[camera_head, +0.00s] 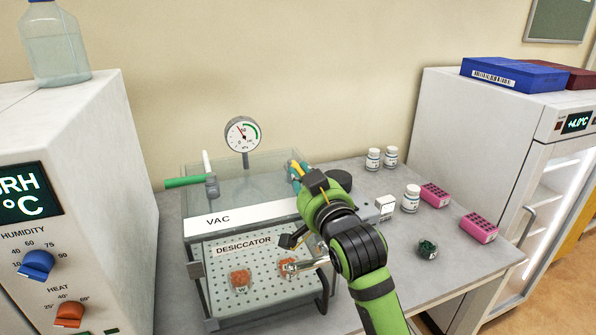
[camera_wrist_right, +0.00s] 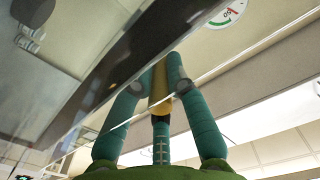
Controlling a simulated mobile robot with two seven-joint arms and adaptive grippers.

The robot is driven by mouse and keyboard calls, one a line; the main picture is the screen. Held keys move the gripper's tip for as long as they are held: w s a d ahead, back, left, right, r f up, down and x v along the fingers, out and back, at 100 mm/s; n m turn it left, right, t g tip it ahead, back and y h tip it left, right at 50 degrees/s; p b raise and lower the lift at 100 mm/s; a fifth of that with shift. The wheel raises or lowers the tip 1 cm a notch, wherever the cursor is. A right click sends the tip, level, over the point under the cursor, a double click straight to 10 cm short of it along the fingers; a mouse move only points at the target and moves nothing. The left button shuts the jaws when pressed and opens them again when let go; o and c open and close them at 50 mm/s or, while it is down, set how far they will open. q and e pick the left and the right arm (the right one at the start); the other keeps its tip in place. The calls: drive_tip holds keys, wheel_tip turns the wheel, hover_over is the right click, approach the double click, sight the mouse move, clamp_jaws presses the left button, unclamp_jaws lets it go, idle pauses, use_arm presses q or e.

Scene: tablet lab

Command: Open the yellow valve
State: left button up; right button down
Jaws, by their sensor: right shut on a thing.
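The yellow valve handle (camera_head: 303,166) is on top of the desiccator at its right side, partly hidden by my right gripper (camera_head: 296,172). In the right wrist view the yellow handle (camera_wrist_right: 160,88) stands between the teal fingers of my right gripper (camera_wrist_right: 157,78). The gripper is shut on it. The valve's body is hidden behind the gripper and arm. The desiccator (camera_head: 203,255) has a clear top and a perforated shelf. My left gripper is not in view.
A green-handled valve (camera_head: 186,181) sits at the top left of the desiccator. A gauge (camera_head: 242,134) rises behind. White bottles (camera_head: 411,198) and pink racks (camera_head: 479,227) stand to the right. A humidity cabinet (camera_head: 95,180) is at left, a fridge (camera_head: 490,120) at right.

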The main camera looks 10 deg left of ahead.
drive_tip(key=shift+r, duration=0.55)
drive_tip(key=c, duration=1.3)
unclamp_jaws()
drive_tip(key=shift+o, duration=0.4)
drive_tip(key=shift+f, duration=0.3)
drive_tip(key=shift+s+d+f, duration=0.1)
drive_tip(key=shift+s+d, duration=0.05)
drive_tip(key=shift+s, duration=0.35)
drive_tip(key=v, duration=1.1)
